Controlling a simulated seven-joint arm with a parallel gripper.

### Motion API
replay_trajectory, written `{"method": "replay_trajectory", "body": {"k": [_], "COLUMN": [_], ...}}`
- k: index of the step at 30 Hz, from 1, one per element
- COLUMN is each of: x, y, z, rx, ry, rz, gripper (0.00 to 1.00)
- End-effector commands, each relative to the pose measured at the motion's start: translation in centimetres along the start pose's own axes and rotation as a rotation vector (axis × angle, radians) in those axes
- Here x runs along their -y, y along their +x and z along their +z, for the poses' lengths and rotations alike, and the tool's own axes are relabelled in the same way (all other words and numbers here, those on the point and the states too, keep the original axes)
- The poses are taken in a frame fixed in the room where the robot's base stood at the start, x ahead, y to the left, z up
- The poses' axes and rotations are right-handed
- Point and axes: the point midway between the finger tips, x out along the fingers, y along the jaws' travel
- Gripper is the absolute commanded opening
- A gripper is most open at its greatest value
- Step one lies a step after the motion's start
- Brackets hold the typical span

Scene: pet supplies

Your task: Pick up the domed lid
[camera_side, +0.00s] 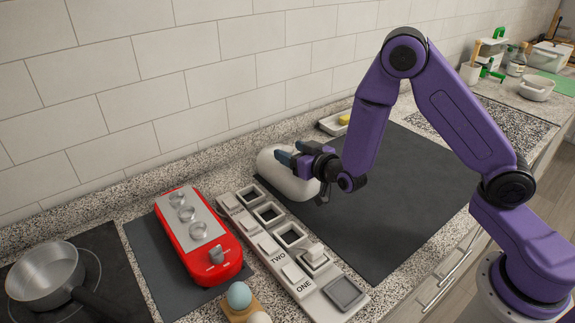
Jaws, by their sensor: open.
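A large white rounded object (283,182), which looks like the domed lid, sits on the left part of the dark grey mat, near the wall. My gripper (290,153) is at the upper right side of it, with its dark blue fingers pointing left across its top. The fingers are apart and hold nothing that I can see. The gripper and wrist hide part of the dome's upper right side. I cannot tell whether the fingers touch the dome or whether it has a knob.
A grey compartment tray (271,247) marked ONE and TWO lies left of the dome, close to it. Beyond it are a red device (190,262) with metal cups and a saucepan (45,273). The dark mat (405,190) is clear to the right.

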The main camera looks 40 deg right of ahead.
Motion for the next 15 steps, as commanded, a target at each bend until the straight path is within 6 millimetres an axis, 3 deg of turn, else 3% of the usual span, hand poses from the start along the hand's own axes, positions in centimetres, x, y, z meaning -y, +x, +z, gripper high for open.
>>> {"method": "replay_trajectory", "body": {"k": [6, 15], "x": [-0.1, 0.0], "y": [2.2, 2.5], "z": [0.0, 0.0], "rx": [0.0, 0.0], "ry": [0.0, 0.0], "rz": [0.001, 0.0], "gripper": [0.62, 0.58]}}
